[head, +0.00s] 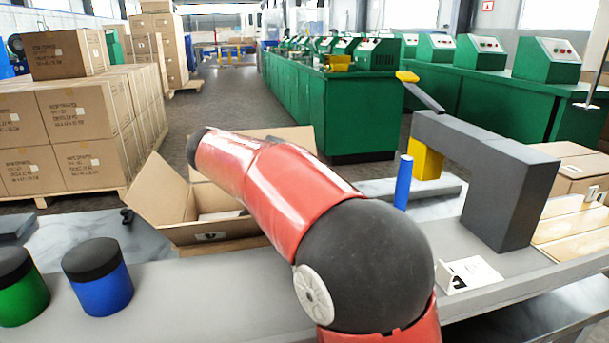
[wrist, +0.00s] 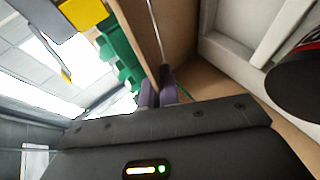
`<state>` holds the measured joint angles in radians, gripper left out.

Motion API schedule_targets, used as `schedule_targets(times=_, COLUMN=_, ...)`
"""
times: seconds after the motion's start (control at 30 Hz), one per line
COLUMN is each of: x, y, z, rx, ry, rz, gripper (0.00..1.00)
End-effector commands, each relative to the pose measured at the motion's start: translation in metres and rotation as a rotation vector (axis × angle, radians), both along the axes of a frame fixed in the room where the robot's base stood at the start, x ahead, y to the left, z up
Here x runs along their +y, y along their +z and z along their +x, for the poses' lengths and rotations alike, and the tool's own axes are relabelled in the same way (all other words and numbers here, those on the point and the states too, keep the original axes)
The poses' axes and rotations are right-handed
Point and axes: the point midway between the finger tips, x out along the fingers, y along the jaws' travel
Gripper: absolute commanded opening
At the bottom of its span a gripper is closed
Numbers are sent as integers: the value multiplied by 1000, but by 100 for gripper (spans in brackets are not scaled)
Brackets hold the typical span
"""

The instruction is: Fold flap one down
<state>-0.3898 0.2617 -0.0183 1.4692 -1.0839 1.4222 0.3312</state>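An open cardboard box sits on the grey work surface in the head view. Its left flap (head: 160,190) stands up and leans outward, and its front flap (head: 213,232) hangs outward toward me. Another flap (head: 285,136) shows behind my red arm, which hides much of the box. Which one is flap one is not marked. My gripper is hidden behind the arm in the head view. In the wrist view, the purple fingers of my gripper (wrist: 157,95) are close together at the lower end of a brown cardboard panel (wrist: 174,35). Whether they grip it is unclear.
A blue can (head: 101,279) and a green can (head: 20,287) with black lids stand at the left front. A blue cylinder (head: 403,183) and a dark grey arch-shaped frame (head: 497,190) stand right of my arm. Stacked cartons (head: 88,112) stand behind at left.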

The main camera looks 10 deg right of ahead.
Motion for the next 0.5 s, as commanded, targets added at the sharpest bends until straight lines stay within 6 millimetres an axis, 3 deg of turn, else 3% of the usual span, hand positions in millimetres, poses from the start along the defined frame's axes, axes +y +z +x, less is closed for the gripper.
schedule_targets(times=0.5, x=12, y=-29, z=0, rx=10, ry=-2, rz=-16, gripper=0)
